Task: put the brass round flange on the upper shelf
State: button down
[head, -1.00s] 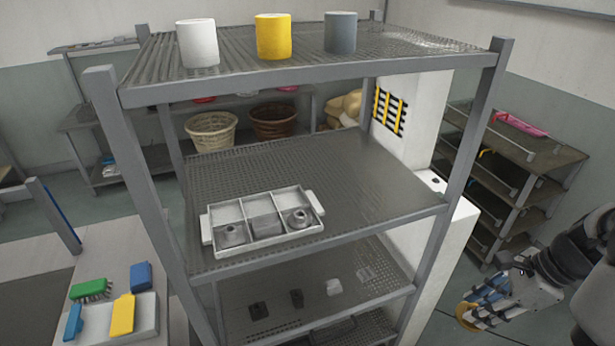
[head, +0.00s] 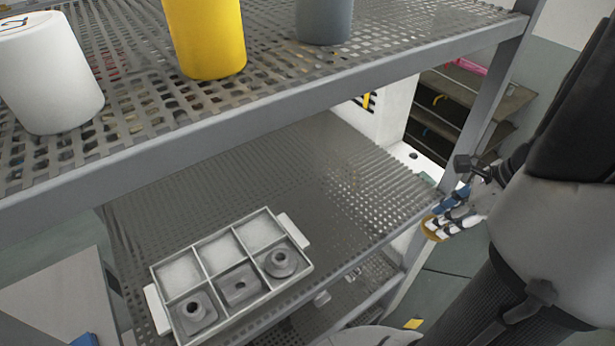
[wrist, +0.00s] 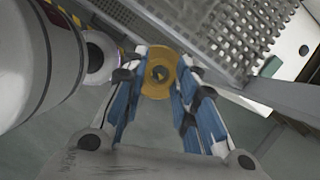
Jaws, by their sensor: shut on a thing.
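The brass round flange (head: 431,229) is a gold disc with a central hole, seen face-on in the wrist view (wrist: 150,88). My gripper (head: 440,222) is shut on it, with blue-and-white fingers on either side. It holds the flange beside the right end of the rack's middle shelf (head: 330,165), near that shelf's edge. The perforated top shelf (head: 120,115) is above and to the left. It bears a white cylinder (head: 50,75), a yellow one (head: 207,35) and a grey one (head: 324,18).
A grey divided tray (head: 152,300) on the middle shelf holds several grey parts in its front compartments; its back ones look empty. The middle shelf's right part is bare. A rack post (head: 490,105) stands close to my gripper. Dark shelves (head: 470,105) stand behind.

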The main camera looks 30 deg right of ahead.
jog(key=w+a, duration=0.3)
jog(key=w, duration=0.2)
jog(key=w+a+b, duration=0.1)
jog(key=w+a, duration=0.2)
jog(key=w, duration=0.2)
jog(key=w+a, duration=0.3)
jog(key=w, duration=0.2)
jog(key=shift+w, duration=0.1)
jog(key=shift+f+b, duration=1)
jog(key=shift+f, duration=0.85)
jog(key=shift+r, duration=0.1)
jog(key=c, duration=1.7)
grip_release()
jog(key=shift+f, duration=0.2)
jog(key=o, duration=0.4)
jog(key=shift+r, duration=0.1)
